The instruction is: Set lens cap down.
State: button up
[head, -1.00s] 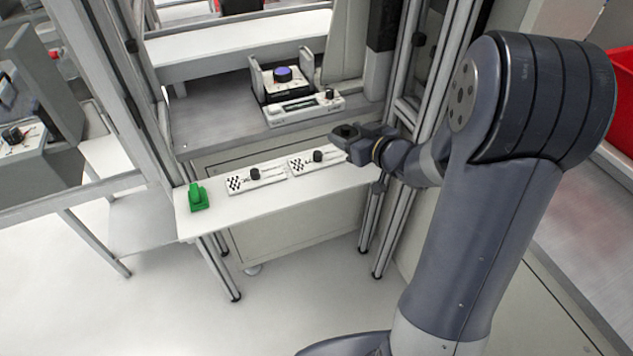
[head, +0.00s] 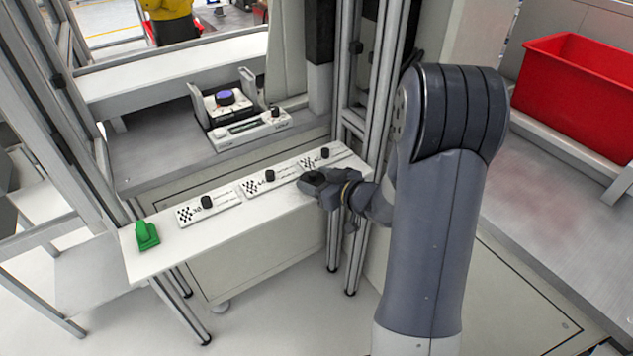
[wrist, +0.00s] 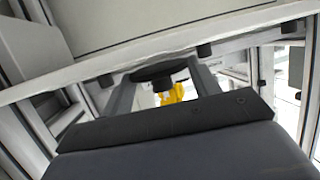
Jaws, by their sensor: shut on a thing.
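The lens cap is the dark disc (wrist: 155,72) between my fingers in the wrist view, with a short black stub below it. In the head view the cap (head: 314,176) is a small dark shape at the gripper tip. My gripper (head: 312,184) is shut on it, in front of the white shelf (head: 160,262) at its right part. It is close to the shelf's front edge, near the middle and right plates. Whether the cap touches the shelf cannot be told.
White checkered plates with black knobs lie along the shelf: left (head: 212,212), middle (head: 257,190) and right (head: 335,162). A green block (head: 147,236) is at the left end. Behind stands a device with a blue lens (head: 225,98). A red bin (head: 580,85) is at right.

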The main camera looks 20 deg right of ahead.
jog(key=shift+f+b, duration=0.45)
jog(key=shift+f, duration=0.15)
jog(key=o, duration=1)
jog(key=shift+c, duration=0.2)
jog(key=shift+r, duration=0.3)
jog(key=p+v, duration=0.2)
jog(key=v, duration=1)
jog(key=shift+r, duration=0.35)
